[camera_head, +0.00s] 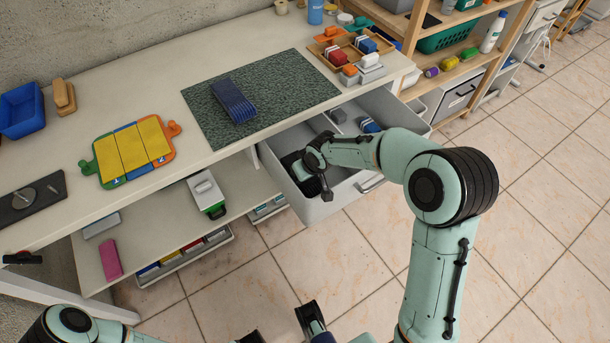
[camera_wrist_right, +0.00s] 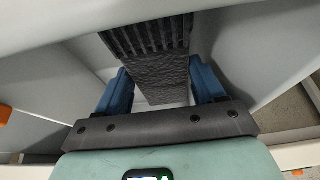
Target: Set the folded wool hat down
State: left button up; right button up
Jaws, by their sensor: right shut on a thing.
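The folded wool hat (camera_wrist_right: 155,72) is dark grey, with a ribbed band and a rougher knitted part, in the right wrist view. My right gripper (camera_wrist_right: 160,88) is shut on it, one blue finger on each side. In the head view the right gripper (camera_head: 308,174) is down in the left end of an open grey drawer (camera_head: 330,206), and a dark bit of the hat (camera_head: 290,160) shows beside it. I cannot tell whether the hat touches the drawer floor. My left gripper (camera_head: 279,327) is open and empty at the bottom edge, above the floor.
A wooden tray (camera_head: 345,55) with blocks stands behind the drawer. A yellow puzzle board (camera_head: 133,150) lies left. The drawer also holds blue items (camera_head: 369,125).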

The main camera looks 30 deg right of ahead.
jog(key=shift+f, duration=0.7)
jog(key=shift+f+b, duration=0.5)
jog(key=shift+b, duration=0.05)
jog(key=shift+f, duration=0.1)
jog(key=o, duration=0.8)
